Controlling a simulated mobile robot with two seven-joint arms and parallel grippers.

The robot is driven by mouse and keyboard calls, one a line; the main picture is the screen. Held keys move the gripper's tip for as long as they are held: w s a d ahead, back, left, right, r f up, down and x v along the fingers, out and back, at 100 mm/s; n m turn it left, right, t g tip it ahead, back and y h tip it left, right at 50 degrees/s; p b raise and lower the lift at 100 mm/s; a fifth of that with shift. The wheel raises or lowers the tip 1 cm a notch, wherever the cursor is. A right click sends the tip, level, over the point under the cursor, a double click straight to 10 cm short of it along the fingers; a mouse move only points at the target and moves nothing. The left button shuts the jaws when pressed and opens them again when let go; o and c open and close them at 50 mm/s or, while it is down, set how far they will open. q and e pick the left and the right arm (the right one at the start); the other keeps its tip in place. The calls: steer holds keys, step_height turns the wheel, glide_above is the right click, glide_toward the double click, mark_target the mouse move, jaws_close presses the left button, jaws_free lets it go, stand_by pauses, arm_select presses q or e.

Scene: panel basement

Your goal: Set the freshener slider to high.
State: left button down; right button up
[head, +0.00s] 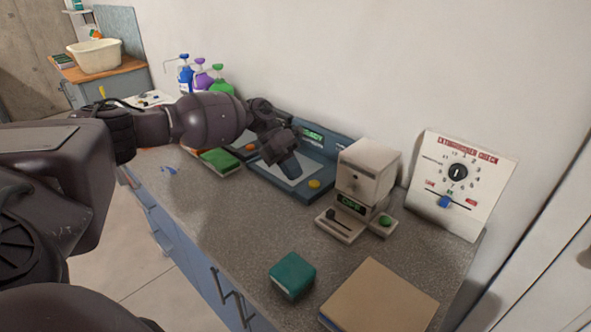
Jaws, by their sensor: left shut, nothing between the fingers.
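A beige box-shaped device (366,172) stands on the grey counter right of centre. Its base has a small dark display with green text, a black slider knob (338,217) at the front left and a green button (385,220) at the right. I take this to be the freshener; its label is too small to read surely. My left gripper (291,168) is shut and empty. It points down over a blue-grey device (318,151), left of the beige one and apart from the slider knob. My right gripper is not in view.
A white "extinguisher check" panel (482,172) with a dial and blue slider leans at the right. A teal box (293,275) and a tan book-like block (380,298) lie in front. Pump bottles (201,78) stand behind my left arm. The counter's front middle is clear.

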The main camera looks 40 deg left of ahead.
mark_target(331, 215)
arm_select(q)
steer(key=x, duration=0.6)
steer(key=shift+d+f, duration=0.1)
steer(key=d, duration=0.3)
steer(key=shift+s+f+p, duration=0.15)
steer(key=shift+p, duration=0.25)
steer(key=shift+s+d, duration=0.1)
steer(key=shift+d, duration=0.5)
steer(key=shift+d+f, duration=0.1)
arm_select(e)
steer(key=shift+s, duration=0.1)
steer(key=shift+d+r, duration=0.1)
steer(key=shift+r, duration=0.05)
